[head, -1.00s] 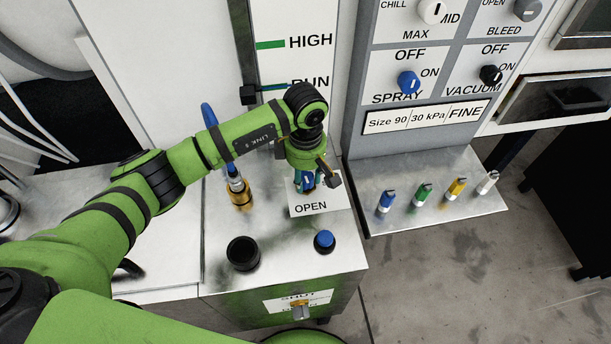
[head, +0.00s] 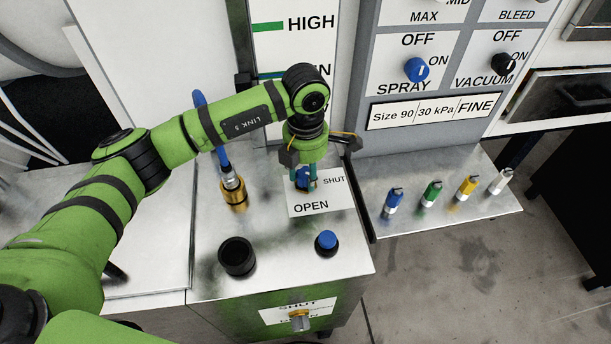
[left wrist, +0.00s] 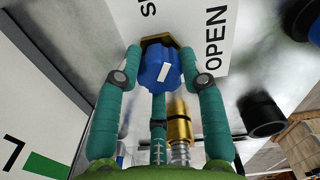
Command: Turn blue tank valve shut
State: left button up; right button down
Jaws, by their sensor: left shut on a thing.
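The blue tank valve (head: 302,178) is a blue knob on top of the metal cabinet, beside a white card (head: 325,196) lettered SHUT and OPEN. In the left wrist view the knob (left wrist: 157,62) has a white mark and sits on a brass-coloured base. My left gripper (head: 306,181) points down over it, with its teal fingers closed on both sides of the knob; the fingers also show in the left wrist view (left wrist: 160,72). The fingers hide part of the knob in the head view, so the mark's setting is unclear there. My right gripper is not in view.
A brass fitting with a blue hose (head: 233,192) stands left of the valve. A black cup (head: 237,256) and a blue-topped button (head: 326,243) are nearer the front. A control panel (head: 365,140) rises at right, above a shelf (head: 440,222) with several coloured pegs.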

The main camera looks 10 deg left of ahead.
aim_at(305, 173)
pick_arm(q)
jog(key=n+b, duration=0.1)
jog(key=n, duration=0.2)
jog(key=shift+f+b, duration=0.2)
jog(key=shift+b, duration=0.15)
jog(key=shift+s+n+b, duration=0.1)
jog(key=shift+n+b, duration=0.35)
jog(key=shift+n, duration=0.95)
jog(key=o, duration=1.1)
jog(key=shift+o, duration=0.2)
jog(key=shift+r, duration=0.1)
jog(key=shift+r, duration=0.1)
notch_tip(305, 173, up, 12)
